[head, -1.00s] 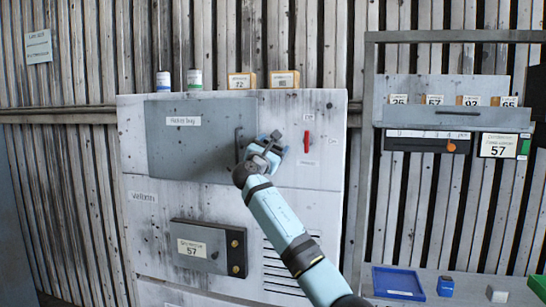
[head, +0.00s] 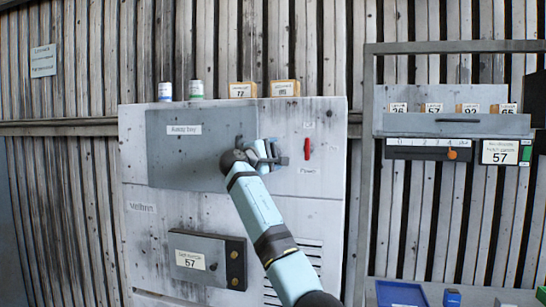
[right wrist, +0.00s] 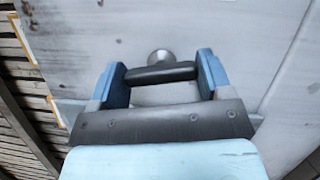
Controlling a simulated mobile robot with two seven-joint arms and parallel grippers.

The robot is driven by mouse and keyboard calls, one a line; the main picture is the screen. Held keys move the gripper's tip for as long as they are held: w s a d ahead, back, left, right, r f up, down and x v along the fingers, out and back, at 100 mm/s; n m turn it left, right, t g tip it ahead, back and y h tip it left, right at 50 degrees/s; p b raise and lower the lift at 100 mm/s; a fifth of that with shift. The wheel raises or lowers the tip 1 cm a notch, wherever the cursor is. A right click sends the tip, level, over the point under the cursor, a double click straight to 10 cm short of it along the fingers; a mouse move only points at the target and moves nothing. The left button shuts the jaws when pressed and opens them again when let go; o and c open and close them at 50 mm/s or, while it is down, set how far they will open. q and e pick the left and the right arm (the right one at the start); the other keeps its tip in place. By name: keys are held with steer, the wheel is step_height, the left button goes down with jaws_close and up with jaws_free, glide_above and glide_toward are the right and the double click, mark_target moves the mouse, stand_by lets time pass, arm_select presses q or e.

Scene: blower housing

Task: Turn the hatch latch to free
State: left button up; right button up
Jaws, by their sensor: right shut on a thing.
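The hatch (head: 185,160) is a dark grey panel labelled on the upper left of the pale blower housing (head: 325,190); it looks closed. My right gripper (head: 263,152) is at the hatch's right edge. In the right wrist view, my right gripper (right wrist: 162,80) has its blue fingers at both ends of a dark bar, the latch handle (right wrist: 155,73), and is shut on it. A round metal knob (right wrist: 160,56) shows just beyond the bar. In the head view the gripper and forearm hide most of the latch. My left gripper is out of view.
A red lever (head: 307,148) sits on the housing just right of my gripper. A drawer-like box marked 57 (head: 206,245) is below the hatch. Cans and yellow boxes (head: 285,88) stand on top. A shelf rack (head: 455,122) and blue tray (head: 400,294) are to the right.

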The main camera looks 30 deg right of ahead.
steer(key=shift+m+y, duration=0.3)
steer(key=shift+m, duration=1)
steer(key=o, duration=0.9)
steer(key=shift+a, duration=0.1)
steer(key=shift+r+b+v, duration=0.2)
steer(key=shift+b+v, duration=1.35)
steer(key=shift+v, duration=5.35)
